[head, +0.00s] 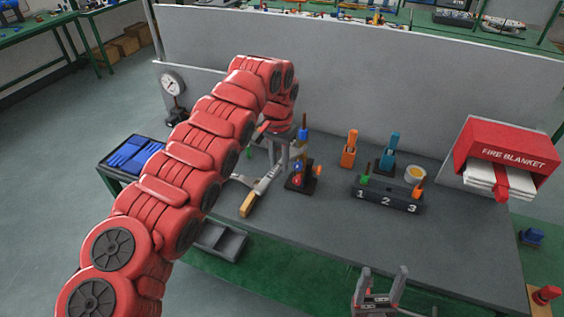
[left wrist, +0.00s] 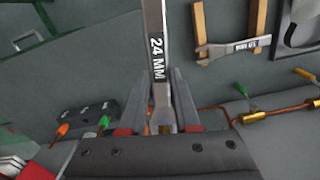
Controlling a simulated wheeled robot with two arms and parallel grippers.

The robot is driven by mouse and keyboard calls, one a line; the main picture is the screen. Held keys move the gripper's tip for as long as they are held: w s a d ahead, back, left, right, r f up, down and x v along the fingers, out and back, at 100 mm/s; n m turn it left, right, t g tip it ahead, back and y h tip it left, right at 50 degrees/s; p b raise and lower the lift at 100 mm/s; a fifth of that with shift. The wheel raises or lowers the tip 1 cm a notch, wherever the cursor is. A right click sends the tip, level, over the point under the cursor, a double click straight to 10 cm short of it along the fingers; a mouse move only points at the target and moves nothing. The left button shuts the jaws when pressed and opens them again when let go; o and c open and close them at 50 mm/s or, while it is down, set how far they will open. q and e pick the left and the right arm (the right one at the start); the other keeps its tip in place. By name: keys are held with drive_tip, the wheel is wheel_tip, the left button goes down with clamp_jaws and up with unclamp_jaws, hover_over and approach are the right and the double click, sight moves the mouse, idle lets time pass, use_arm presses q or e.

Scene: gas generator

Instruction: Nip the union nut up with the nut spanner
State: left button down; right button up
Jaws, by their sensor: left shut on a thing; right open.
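My left gripper (head: 282,150) points down over the bench and is largely hidden by its own red arm in the head view. In the left wrist view my left gripper (left wrist: 162,124) is shut on a silver spanner (left wrist: 157,50) marked 24 MM, which stands lengthwise between the fingers. A brass fitting (left wrist: 256,115) on a copper pipe shows to the right, apart from the fingers. I cannot tell whether it is the union nut. My right gripper (head: 381,287) is open and empty at the near edge of the bench.
A second spanner (left wrist: 232,47) lies across two wooden supports. A block marked 1 2 3 (head: 386,197), a fire blanket box (head: 508,150), a blue-lined tray (head: 134,153) and a dial gauge (head: 173,85) are around the bench. Bare bench top lies in front of the numbered block.

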sight(272, 174)
use_arm(q)
drive_tip(key=shift+s+a+f+b, duration=0.35)
drive_tip(key=shift+b, duration=0.05)
drive_tip(key=shift+s+a+r+b, duration=0.15)
drive_tip(key=shift+s+b, duration=0.2)
drive_tip(key=shift+b, duration=0.6)
drive_tip(key=shift+s+a+b, duration=0.35)
drive_tip(key=shift+s+b, duration=0.25)
drive_tip(key=shift+b, duration=0.5)
drive_tip(key=shift+s, duration=0.2)
